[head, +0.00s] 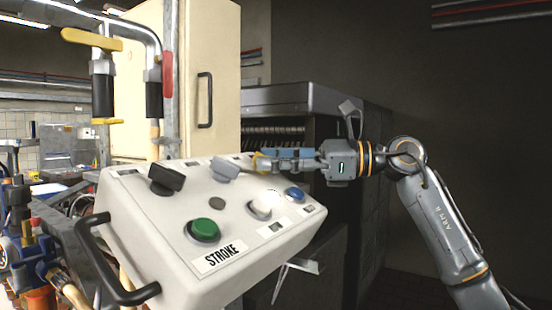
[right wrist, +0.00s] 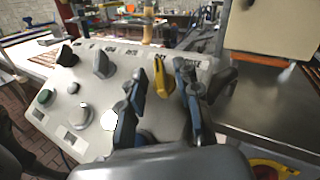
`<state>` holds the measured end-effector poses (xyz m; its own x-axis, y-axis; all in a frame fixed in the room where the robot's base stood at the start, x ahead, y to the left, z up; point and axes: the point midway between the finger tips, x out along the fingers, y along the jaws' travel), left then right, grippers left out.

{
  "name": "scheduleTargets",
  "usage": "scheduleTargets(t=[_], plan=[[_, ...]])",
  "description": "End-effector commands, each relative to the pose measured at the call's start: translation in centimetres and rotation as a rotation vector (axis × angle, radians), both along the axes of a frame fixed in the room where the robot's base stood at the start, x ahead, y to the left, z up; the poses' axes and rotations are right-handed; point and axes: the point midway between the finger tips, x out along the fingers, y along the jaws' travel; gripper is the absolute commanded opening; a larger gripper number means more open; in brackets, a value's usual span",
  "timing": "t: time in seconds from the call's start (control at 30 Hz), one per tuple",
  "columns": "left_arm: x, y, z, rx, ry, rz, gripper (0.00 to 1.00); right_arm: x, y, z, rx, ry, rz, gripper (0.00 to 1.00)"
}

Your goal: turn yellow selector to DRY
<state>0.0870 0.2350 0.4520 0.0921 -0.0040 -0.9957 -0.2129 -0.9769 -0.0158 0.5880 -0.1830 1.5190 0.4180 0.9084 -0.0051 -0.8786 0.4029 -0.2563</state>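The yellow selector (right wrist: 162,77) sits on the white control box (head: 160,235), near its top edge. In the right wrist view its yellow handle stands between the two fingers of my right gripper (right wrist: 161,82), with small gaps showing on both sides. In the head view my right gripper (head: 268,160) reaches in from the right over the box, and its fingers hide most of the yellow selector (head: 257,163). The small printed labels by the selector are too blurred to read surely. My left gripper is not in view.
The box also bears a black selector (head: 166,178), a grey selector (head: 225,168), a green button (head: 205,229), a white button (head: 266,204) and a blue button (head: 294,194). A pipe with a yellow-handled valve (head: 92,40) rises behind it. A black handle (head: 108,270) juts out at left.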

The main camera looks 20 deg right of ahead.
Motion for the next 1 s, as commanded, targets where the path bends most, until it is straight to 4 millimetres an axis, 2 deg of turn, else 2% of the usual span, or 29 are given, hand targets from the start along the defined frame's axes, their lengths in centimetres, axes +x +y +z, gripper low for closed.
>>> scheduleTargets(t=[0.23,0.37,0.8,1.0], plan=[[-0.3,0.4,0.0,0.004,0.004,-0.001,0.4,-0.1,-0.1,0.1,0.001,-0.001,-0.001,0.33],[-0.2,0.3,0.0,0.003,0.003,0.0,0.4,-0.4,-1.2,0.1,0.003,0.0,-0.003,0.33],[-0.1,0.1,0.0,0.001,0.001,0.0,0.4,-4.0,-9.1,0.0,0.002,0.001,-0.005,0.33],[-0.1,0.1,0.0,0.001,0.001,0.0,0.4,-4.9,-10.7,0.0,0.001,0.001,-0.002,0.33]])
